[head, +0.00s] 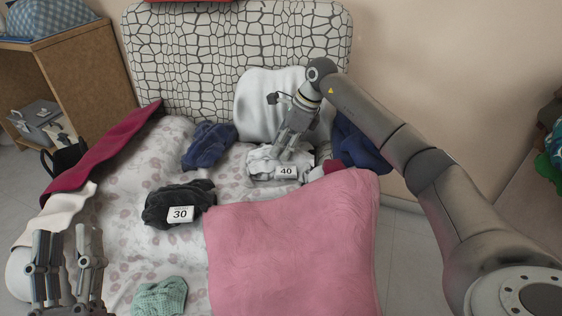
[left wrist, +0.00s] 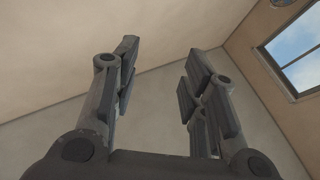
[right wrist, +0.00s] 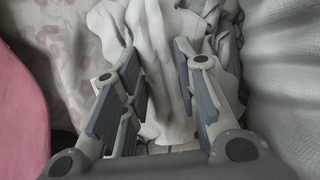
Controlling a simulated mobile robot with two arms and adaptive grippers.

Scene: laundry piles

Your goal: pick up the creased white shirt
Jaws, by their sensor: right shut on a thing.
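The creased white shirt (head: 262,163) lies crumpled on the bed below the white pillow, with a tag reading 40 on it. My right gripper (head: 283,150) reaches down onto it from above. In the right wrist view the shirt (right wrist: 165,60) bunches up between the fingers of my right gripper (right wrist: 160,75), which is shut on it. Part of the shirt is hidden behind the gripper in the head view. My left gripper (head: 68,240) is at the lower left, away from the shirt. In the left wrist view its fingers (left wrist: 158,75) are apart and empty, facing bare wall.
A black garment (head: 165,205) tagged 30, a blue garment (head: 208,146) and a green knit cloth (head: 160,296) lie on the floral bed. A pink blanket (head: 290,245) covers the front right. The white pillow (head: 258,105) leans on the patterned headboard (head: 200,60). Dark blue cloth (head: 360,148) lies right of the shirt.

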